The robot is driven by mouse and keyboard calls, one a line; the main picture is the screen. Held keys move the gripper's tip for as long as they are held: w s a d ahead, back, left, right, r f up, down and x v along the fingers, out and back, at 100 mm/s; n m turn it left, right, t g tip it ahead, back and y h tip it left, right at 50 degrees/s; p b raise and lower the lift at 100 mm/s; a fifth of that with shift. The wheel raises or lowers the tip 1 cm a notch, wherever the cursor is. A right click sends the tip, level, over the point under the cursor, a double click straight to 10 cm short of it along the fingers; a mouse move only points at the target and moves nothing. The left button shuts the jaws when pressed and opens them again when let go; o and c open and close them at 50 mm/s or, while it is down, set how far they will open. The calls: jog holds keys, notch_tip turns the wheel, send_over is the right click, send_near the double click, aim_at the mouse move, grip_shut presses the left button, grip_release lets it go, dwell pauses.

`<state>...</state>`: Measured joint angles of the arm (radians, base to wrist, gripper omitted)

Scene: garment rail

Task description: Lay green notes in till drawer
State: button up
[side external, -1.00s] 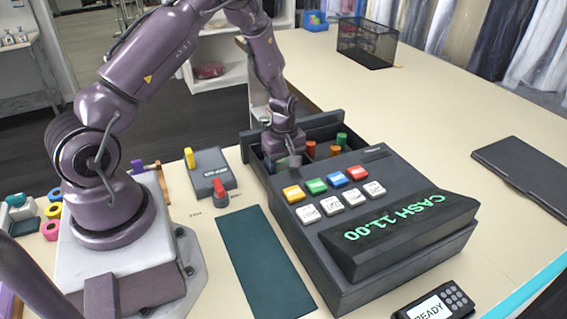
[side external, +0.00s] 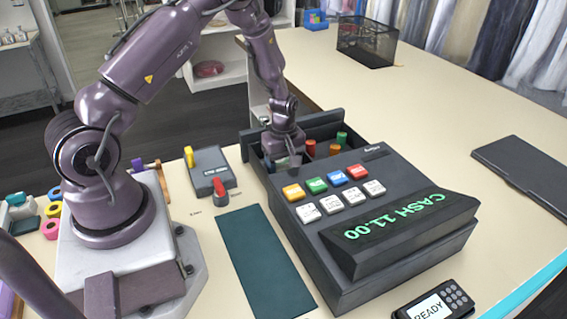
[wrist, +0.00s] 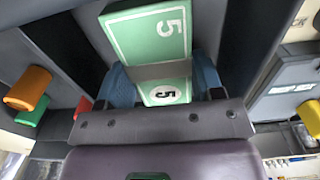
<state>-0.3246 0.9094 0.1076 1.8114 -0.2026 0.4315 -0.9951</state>
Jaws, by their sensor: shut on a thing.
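The green notes (wrist: 150,40) are a bundle marked 5 with a grey band, seen in the wrist view. My gripper (wrist: 163,82) has its blue fingertips on both sides of the bundle and is shut on it. In the side external view my gripper (side external: 287,160) reaches down into the till drawer (side external: 325,127), which stands open at the back of the cash register (side external: 400,235). The notes are hard to make out there. I cannot tell whether they touch the drawer floor.
Orange (wrist: 28,88) and red (side external: 310,148) pieces stand in the drawer beside my gripper, with a green one (side external: 342,138). The register shows CASH 11.00. A lever box (side external: 210,172), a dark green mat (side external: 262,262) and a card reader (side external: 437,303) lie around it.

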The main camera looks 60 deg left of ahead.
jog(key=o, duration=1.2)
jog(key=shift+r, duration=2.5)
jog(key=shift+r, duration=2.5)
